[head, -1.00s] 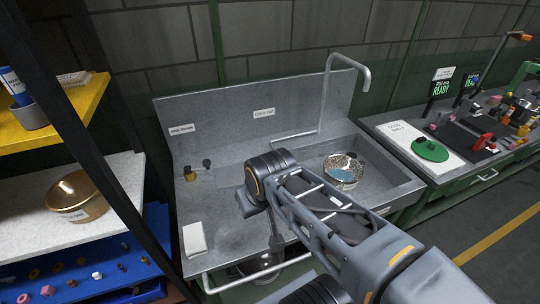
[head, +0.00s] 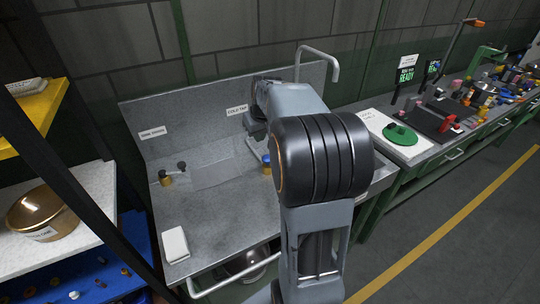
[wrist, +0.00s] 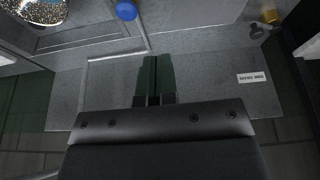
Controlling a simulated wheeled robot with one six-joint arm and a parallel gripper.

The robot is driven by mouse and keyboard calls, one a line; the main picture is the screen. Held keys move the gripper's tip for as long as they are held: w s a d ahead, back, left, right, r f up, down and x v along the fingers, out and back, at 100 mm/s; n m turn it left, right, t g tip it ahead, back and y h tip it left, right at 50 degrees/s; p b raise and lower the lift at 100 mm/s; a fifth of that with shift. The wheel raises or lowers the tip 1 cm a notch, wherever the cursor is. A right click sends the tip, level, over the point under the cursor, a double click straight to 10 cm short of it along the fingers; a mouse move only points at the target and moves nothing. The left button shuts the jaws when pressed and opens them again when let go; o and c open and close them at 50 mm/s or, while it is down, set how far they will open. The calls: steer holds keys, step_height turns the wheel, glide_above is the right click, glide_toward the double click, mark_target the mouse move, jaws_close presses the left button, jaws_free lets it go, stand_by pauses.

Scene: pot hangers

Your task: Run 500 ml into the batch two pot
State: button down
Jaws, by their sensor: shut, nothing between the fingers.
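My gripper (wrist: 153,80) is shut and empty, its dark green fingers pointing toward the sink unit's grey panel in the wrist view. A blue knob (wrist: 126,10) lies just beyond the fingertips, apart from them; it also shows beside my arm in the head view (head: 266,161). The cold tap label (head: 237,111) is on the backsplash. The bent grey spout (head: 318,50) rises behind my arm. A silver pot (wrist: 42,12) shows partly at the wrist view's top left; my arm hides it in the head view. I cannot read which batch it is.
A copper pot (head: 42,212) with a label stands on the left shelf. A brass fitting (head: 165,178) and a white cloth (head: 174,244) are on the sink's left. Another metal pot (head: 251,263) sits below. A bench with a green lid (head: 400,135) is at right.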

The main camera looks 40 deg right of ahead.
glide_above(268, 157)
steer(key=s, duration=0.5)
step_height(268, 157, down, 3)
steer(key=shift+w+a, duration=0.2)
steer(key=shift+w, duration=0.05)
steer(key=shift+f, duration=0.1)
steer(key=p+x, duration=0.1)
steer(key=x, duration=0.7)
steer(key=p+x, duration=0.1)
steer(key=x, duration=0.3)
steer(key=shift+s+a+f+p, duration=0.1)
steer(key=shift+s+f+p, duration=0.1)
steer(key=shift+s+p, duration=0.15)
steer(key=shift+x, duration=0.8)
steer(key=shift+s+f, duration=0.1)
steer(key=shift+s, duration=0.05)
